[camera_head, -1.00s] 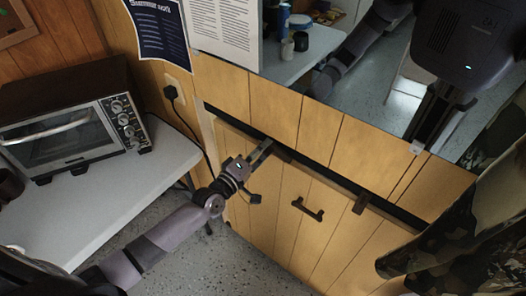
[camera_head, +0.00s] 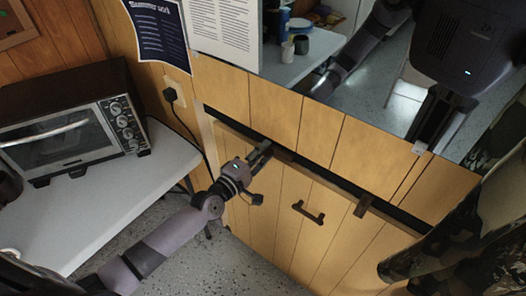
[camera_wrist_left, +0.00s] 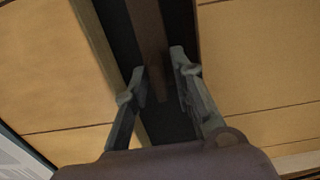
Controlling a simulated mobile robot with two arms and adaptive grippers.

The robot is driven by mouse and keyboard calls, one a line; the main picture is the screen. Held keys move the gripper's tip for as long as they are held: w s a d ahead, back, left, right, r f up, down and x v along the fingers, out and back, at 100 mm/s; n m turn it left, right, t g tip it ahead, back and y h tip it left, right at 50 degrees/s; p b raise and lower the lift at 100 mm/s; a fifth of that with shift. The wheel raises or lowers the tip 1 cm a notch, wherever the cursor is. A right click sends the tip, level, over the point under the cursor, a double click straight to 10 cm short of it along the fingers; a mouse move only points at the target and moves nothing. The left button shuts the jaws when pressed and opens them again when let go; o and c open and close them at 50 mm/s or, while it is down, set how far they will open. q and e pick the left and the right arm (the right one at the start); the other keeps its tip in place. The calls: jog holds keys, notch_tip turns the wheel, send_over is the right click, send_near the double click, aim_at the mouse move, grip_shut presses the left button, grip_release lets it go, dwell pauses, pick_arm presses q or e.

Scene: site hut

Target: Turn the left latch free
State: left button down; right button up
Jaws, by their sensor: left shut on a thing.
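The left latch (camera_head: 283,154) is a small dark brown bar at the top left of a wooden panel (camera_head: 315,250), over a dark gap. My left gripper (camera_head: 263,148) reaches it from the left in the head view. In the left wrist view the fingers (camera_wrist_left: 157,80) stand either side of the brown bar (camera_wrist_left: 152,35), shut on its end. The bar appears to lie along the gap; the fingers partly hide it. My right gripper (camera_head: 432,125) hangs close to the head camera at upper right, away from the latch; its finger opening is unclear.
The right latch (camera_head: 363,206) lies across the gap, farther right. A dark handle (camera_head: 308,213) is on the panel. A toaster oven (camera_head: 75,135) stands on a white table (camera_head: 130,195) at left. Camouflage cloth (camera_head: 470,235) hangs at right. A plug (camera_head: 171,95) and cable are on the wall.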

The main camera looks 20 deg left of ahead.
pick_arm(q)
jog(key=c, duration=1.7)
grip_release()
jog(key=v, duration=1.2)
